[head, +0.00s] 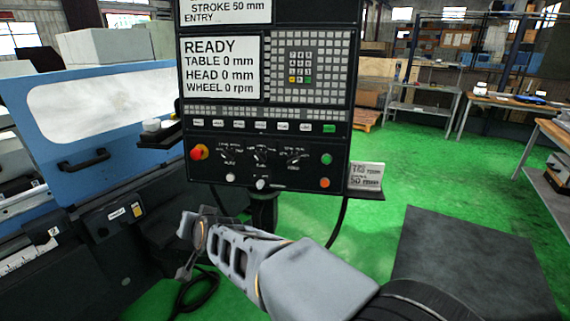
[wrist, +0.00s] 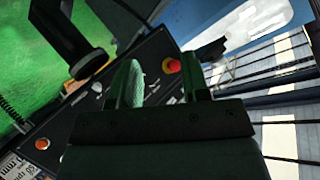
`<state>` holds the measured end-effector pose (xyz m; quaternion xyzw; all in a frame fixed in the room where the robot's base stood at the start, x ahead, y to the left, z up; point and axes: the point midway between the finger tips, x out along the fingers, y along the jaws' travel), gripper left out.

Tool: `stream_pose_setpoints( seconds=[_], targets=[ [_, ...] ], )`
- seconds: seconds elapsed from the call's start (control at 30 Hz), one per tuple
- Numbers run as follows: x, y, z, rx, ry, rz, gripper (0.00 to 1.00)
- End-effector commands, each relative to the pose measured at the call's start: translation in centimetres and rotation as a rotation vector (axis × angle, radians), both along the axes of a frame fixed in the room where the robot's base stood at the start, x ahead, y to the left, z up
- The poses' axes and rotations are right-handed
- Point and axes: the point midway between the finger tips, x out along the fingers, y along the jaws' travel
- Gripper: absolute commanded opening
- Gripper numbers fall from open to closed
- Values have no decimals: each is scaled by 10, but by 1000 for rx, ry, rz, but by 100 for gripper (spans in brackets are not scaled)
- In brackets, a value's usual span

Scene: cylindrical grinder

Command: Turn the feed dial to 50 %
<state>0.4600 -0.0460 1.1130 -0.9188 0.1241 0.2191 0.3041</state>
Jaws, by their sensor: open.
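The control panel (head: 268,168) stands upright in the middle of the head view. Its lower part carries three black rotary dials in a row. The rightmost dial (head: 293,157) seems to be labelled feed, but its small print and pointer setting are too small to read. My gripper (head: 190,240) is open and empty, in front of and below the panel, to the left of the dials and apart from them. In the wrist view my gripper (wrist: 163,82) has its two fingers spread, with the tilted panel (wrist: 95,115) beyond them. The fingers hide part of the panel there.
A red knob (head: 199,152) sits at the panel's left, with green and orange buttons (head: 325,183) at its right. A small shelf with a card (head: 366,176) juts out on the right. The blue grinder (head: 100,110) stands left.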

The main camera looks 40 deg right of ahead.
Motion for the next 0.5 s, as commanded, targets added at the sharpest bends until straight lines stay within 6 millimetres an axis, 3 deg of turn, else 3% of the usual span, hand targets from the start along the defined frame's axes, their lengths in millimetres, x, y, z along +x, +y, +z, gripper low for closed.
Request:
stream_pose_setpoints(
  seconds=[0.07, 0.17, 0.3, 0.5],
  targets=[
    [20, -37, 12, 45, -141, -196, 43],
    [27, -87, 25, 82, -310, -451, 43],
    [14, -148, 33, 84, -487, -772, 43],
    [-17, -195, 35, 37, -626, -1076, 43]
  ],
)
